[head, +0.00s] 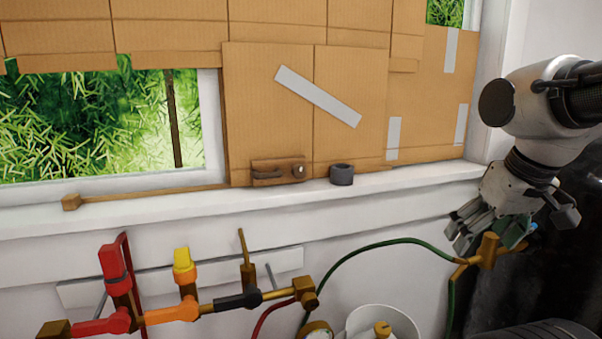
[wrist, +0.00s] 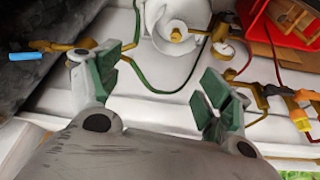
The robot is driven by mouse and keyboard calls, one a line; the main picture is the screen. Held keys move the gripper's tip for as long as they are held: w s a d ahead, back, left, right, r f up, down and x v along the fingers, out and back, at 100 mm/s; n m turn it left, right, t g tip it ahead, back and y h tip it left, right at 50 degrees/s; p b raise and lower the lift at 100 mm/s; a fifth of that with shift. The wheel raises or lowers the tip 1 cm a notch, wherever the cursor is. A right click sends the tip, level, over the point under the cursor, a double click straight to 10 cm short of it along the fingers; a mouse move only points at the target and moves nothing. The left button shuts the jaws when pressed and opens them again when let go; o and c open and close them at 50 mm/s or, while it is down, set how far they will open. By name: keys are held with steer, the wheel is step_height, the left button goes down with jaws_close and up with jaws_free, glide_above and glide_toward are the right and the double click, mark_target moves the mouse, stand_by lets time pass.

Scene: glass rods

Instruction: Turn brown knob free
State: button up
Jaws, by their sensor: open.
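Several brass-brown fittings show, and I cannot tell for sure which is the brown knob. One brass T-shaped fitting (head: 487,250) stands at the right, at the end of a green hose, close below my gripper (head: 488,228). In the wrist view a brass fitting (wrist: 83,47) lies beside the left finger, partly hidden by it. Another small brass knob (head: 382,328) sits on a white round canister (head: 392,318); it also shows in the wrist view (wrist: 177,36). My gripper (wrist: 160,78) is open, with nothing between its green-padded fingers.
A brass pipe run with a red valve (head: 112,262), a yellow-topped valve (head: 183,260) and a black handle (head: 238,301) lies along the wall at left. A green hose (head: 395,241) arches across the middle. A dark cylinder (head: 342,174) stands on the sill.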

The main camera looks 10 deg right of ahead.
steer(key=shift+f, duration=0.3)
steer(key=c, duration=0.6)
steer(key=shift+w+a+f+g+y, duration=0.15)
steer(key=shift+w+a+f+g, duration=0.2)
steer(key=shift+f, duration=0.2)
steer(key=shift+w+a+f+g+y, duration=0.15)
steer(key=shift+w+a+f+g, duration=0.15)
steer(key=shift+f, duration=0.25)
steer(key=shift+c, duration=1.1)
steer(key=w+a+f+m+y, duration=0.2)
steer(key=a+f+m+y, duration=0.15)
steer(key=a, duration=0.35)
steer(key=m+t+y, duration=0.4)
steer(key=m+t, duration=0.6)
steer(key=m, duration=2.6)
glide_toward(302, 171)
steer(key=r+x, duration=0.1)
steer(key=x, duration=0.1)
steer(key=shift+n, duration=0.25)
steer(key=x, duration=0.3)
steer(key=f+x, duration=0.1)
steer(key=x, duration=0.3)
